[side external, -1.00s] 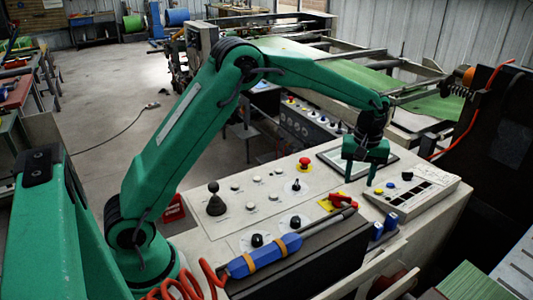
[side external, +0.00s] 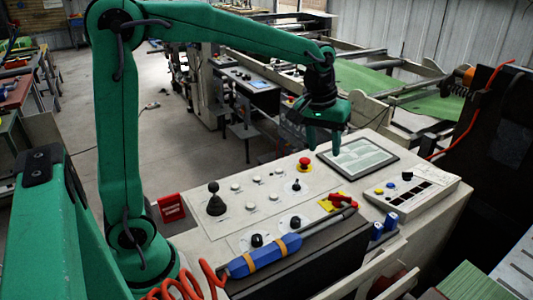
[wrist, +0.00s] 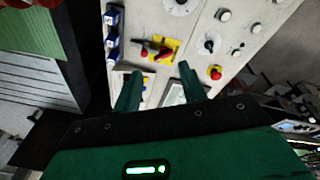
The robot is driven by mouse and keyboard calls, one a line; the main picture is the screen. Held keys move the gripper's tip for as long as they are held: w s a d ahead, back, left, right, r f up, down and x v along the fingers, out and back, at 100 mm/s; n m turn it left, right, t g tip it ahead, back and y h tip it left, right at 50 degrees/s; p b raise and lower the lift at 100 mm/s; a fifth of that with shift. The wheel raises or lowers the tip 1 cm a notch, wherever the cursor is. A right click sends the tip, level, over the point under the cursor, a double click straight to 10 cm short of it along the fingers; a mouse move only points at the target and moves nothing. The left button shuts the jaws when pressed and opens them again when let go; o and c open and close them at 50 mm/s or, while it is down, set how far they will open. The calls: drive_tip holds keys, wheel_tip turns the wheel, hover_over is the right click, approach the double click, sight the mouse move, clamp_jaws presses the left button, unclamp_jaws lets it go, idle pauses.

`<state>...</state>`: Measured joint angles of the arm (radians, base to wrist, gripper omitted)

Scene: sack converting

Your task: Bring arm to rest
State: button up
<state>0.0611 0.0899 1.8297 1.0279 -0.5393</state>
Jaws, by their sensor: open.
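My green arm stands at the left of the control console (side external: 225,235) and reaches over it. My gripper (side external: 323,148) hangs above the console's far edge, beside the flat screen panel (side external: 358,157), clear of the surface. In the wrist view my gripper (wrist: 160,92) shows two green fingers spread apart. Nothing sits between them. The console top lies below the fingers in that view.
The console carries a black joystick (side external: 215,200), a red mushroom button (side external: 305,163), a red-and-yellow switch (side external: 337,201) and a button box (side external: 410,192). Green-sheeted machinery (side external: 430,105) stands behind.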

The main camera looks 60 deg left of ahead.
drive_tip(key=s+a+m+t, duration=0.2)
drive_tip(key=s+m, duration=0.3)
drive_tip(key=s, duration=1.5)
drive_tip(key=shift+s+a+r+t, duration=0.15)
drive_tip(key=shift+a+r+t, duration=0.25)
drive_tip(key=shift+t, duration=0.3)
